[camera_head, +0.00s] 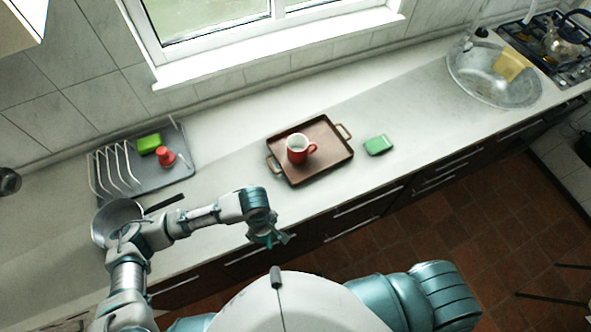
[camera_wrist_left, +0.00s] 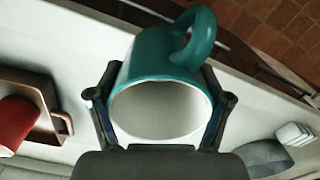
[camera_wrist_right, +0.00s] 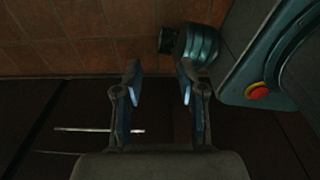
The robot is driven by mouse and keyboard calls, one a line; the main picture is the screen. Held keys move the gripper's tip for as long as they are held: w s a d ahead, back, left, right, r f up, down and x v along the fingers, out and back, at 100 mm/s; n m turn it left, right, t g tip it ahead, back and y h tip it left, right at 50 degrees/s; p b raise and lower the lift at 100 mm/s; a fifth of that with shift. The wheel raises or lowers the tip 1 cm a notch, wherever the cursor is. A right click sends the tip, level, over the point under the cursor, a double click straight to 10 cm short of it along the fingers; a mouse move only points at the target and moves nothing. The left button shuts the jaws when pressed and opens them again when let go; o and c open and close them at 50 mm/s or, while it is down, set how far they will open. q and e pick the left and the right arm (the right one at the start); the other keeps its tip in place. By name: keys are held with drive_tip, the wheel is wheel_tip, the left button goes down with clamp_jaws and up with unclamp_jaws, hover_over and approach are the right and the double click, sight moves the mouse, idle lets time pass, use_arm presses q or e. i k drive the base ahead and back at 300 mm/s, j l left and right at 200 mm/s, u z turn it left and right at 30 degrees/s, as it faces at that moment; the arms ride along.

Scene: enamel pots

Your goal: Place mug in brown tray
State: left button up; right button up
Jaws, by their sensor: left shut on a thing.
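A teal mug (camera_wrist_left: 160,62) with a white inside is in my left gripper (camera_wrist_left: 158,88), which is shut on it. Its open mouth faces the left wrist camera and its handle shows at the top. In the head view my left gripper (camera_head: 268,236) is in front of the counter's front edge, below and left of the brown tray (camera_head: 318,174); the mug is hard to tell from the teal arm there. A red mug (camera_head: 296,156) stands in the tray; the left wrist view shows it too (camera_wrist_left: 15,125). My right gripper (camera_wrist_right: 158,100) is open and empty.
A green sponge (camera_head: 379,145) lies right of the tray. At left are a grey dish rack (camera_head: 180,178) holding a green block and a red item, and a pan (camera_head: 112,212). A sink (camera_head: 475,80) and stove stand at far right. Counter around the tray is mostly clear.

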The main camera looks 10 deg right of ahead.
sight(325, 147)
drive_tip(key=l+z, duration=0.2)
drive_tip(key=l, duration=0.35)
drive_tip(key=i+l+z, duration=0.2)
drive_tip(key=l, duration=0.35)
drive_tip(key=i+l+z, duration=0.15)
drive_tip(key=l, duration=0.15)
drive_tip(key=i+l+z, duration=0.1)
drive_tip(key=l, duration=0.25)
